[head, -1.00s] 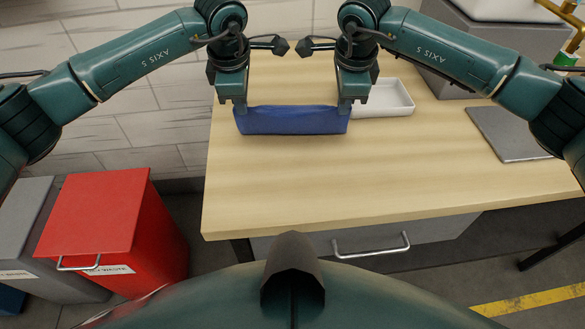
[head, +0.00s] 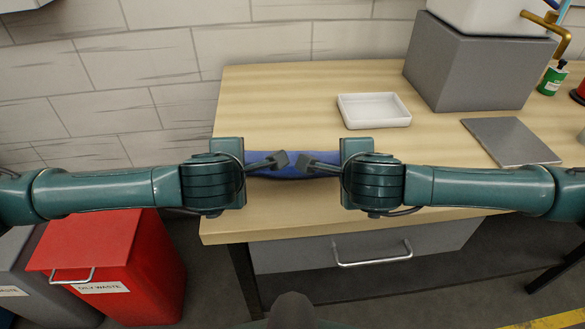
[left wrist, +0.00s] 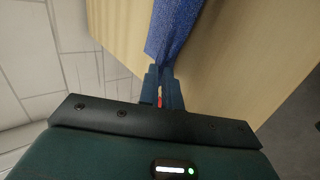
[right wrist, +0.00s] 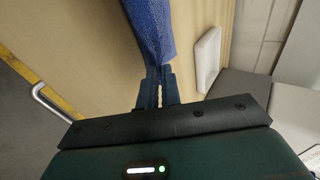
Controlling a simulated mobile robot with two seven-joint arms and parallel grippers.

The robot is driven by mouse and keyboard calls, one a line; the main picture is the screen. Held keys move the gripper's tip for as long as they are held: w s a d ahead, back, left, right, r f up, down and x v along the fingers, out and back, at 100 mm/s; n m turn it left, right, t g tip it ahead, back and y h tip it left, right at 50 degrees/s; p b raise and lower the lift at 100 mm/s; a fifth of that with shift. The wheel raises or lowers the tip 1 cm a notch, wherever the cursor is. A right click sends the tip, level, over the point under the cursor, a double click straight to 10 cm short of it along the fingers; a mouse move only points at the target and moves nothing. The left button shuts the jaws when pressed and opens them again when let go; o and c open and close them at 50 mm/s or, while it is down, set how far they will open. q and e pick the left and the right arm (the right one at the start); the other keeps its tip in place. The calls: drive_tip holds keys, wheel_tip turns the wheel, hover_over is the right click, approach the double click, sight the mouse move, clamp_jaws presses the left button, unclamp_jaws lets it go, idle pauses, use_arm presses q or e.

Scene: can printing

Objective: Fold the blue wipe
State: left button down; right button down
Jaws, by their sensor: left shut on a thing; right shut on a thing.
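The blue wipe (head: 285,171) is stretched between my two grippers over the front part of the wooden table, partly hidden by them in the head view. In the left wrist view my left gripper (left wrist: 162,88) is shut on one end of the wipe (left wrist: 172,28). In the right wrist view my right gripper (right wrist: 158,88) is shut on the other end of the wipe (right wrist: 150,28). I cannot tell whether the wipe touches the table.
A white tray (head: 373,110) lies behind on the wooden table (head: 290,90). A grey flat plate (head: 510,141) and a grey block (head: 468,62) are to the right. A red oily-waste bin (head: 120,262) and a grey bin stand left of the table. A drawer (head: 365,250) is below.

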use_arm(q)
drive_tip(key=shift+s+f+t, duration=0.2)
drive_tip(key=shift+t, duration=0.1)
use_arm(e)
drive_tip(key=shift+s+f+t, duration=0.2)
drive_tip(key=shift+t, duration=0.2)
use_arm(q)
drive_tip(key=c, duration=1.3)
unclamp_jaws()
use_arm(e)
drive_tip(key=c, duration=1.3)
unclamp_jaws()
use_arm(q)
drive_tip(key=s+r, duration=0.2)
drive_tip(key=r, duration=0.1)
drive_tip(key=s+r, duration=0.2)
drive_tip(key=r, duration=0.1)
drive_tip(key=s+r, duration=0.2)
drive_tip(key=r, duration=0.1)
use_arm(e)
drive_tip(key=s+r, duration=0.2)
drive_tip(key=r, duration=0.1)
drive_tip(key=s+r, duration=0.2)
drive_tip(key=r, duration=0.1)
drive_tip(key=s+r, duration=0.2)
drive_tip(key=r, duration=0.1)
